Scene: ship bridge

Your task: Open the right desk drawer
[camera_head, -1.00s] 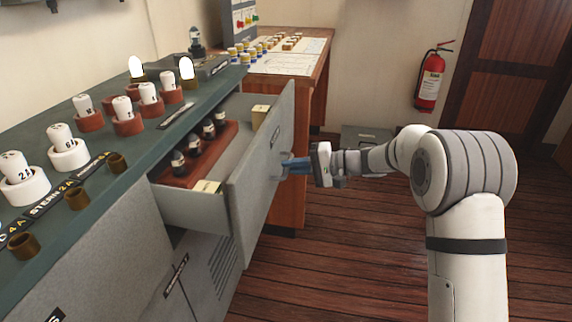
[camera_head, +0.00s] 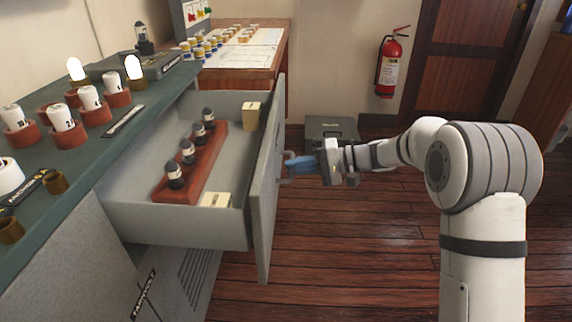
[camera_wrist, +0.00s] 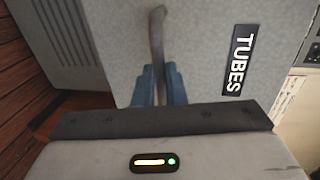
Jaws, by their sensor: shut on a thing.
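The desk drawer (camera_head: 130,222) is pulled well out of the grey desk. Its grey front panel (camera_head: 265,185) also fills much of the wrist view (camera_wrist: 205,30), with a black label reading "TUBES". Inside stand several dark-topped tubes in a red-brown rack (camera_head: 192,165), and small cream boxes (camera_head: 252,116) lie near the front. My gripper (camera_head: 290,165) is at the outer side of the front panel, its blue fingers shut on the drawer handle (camera_head: 285,182). In the wrist view the handle (camera_wrist: 157,45) runs as a thin bar between the two fingers.
A wooden chart table (camera_head: 245,75) stands behind the drawer. Wooden floor (camera_head: 360,260) is clear around my arm.

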